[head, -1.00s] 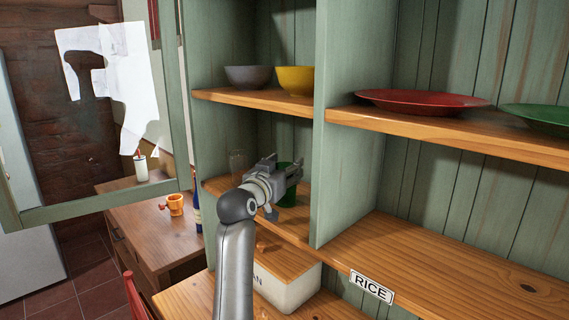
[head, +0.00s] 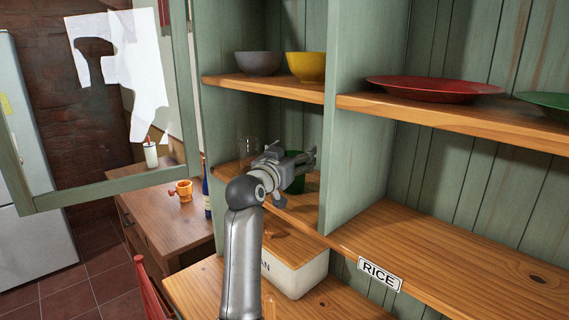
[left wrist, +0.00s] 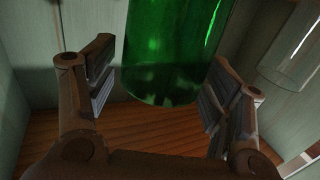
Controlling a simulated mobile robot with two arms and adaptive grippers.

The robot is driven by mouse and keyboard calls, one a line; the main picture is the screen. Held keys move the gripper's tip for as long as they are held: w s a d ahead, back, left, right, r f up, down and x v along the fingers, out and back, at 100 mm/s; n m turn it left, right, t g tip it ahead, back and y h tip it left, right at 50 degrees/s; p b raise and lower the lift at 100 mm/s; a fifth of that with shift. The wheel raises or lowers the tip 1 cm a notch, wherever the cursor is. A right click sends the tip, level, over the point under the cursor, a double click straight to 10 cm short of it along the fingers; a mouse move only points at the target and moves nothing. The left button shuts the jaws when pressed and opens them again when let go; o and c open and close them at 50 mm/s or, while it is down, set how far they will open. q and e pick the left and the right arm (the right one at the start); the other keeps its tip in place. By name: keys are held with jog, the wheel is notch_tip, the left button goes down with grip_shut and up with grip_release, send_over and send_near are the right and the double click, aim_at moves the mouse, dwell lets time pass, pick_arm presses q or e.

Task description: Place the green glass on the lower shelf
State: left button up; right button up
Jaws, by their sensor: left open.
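The green glass (head: 298,184) is upright in the left compartment of the lower shelf (head: 300,212), partly hidden behind my left gripper in the head view. My left gripper (head: 308,161) is open and reaches into that compartment. In the left wrist view, the lower part of the green glass (left wrist: 172,50) shows between and beyond the two spread fingers (left wrist: 160,88). Its base appears to rest on the wooden shelf. A visible gap lies on either side of it; I cannot tell whether any finger touches it. My right gripper is not in view.
A clear glass (head: 249,151) stands left of the green glass. A green upright divider (head: 350,160) is close on the right. Grey (head: 259,63) and yellow (head: 306,67) bowls sit on the shelf above. The lower right shelf (head: 450,245) is bare behind the RICE label (head: 379,273).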

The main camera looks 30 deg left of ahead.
pick_arm(q)
jog(key=s+b, duration=0.3)
jog(key=s, duration=0.8)
jog(key=shift+s+d, duration=0.3)
jog(key=shift+s, duration=0.05)
jog(key=shift+f, duration=0.1)
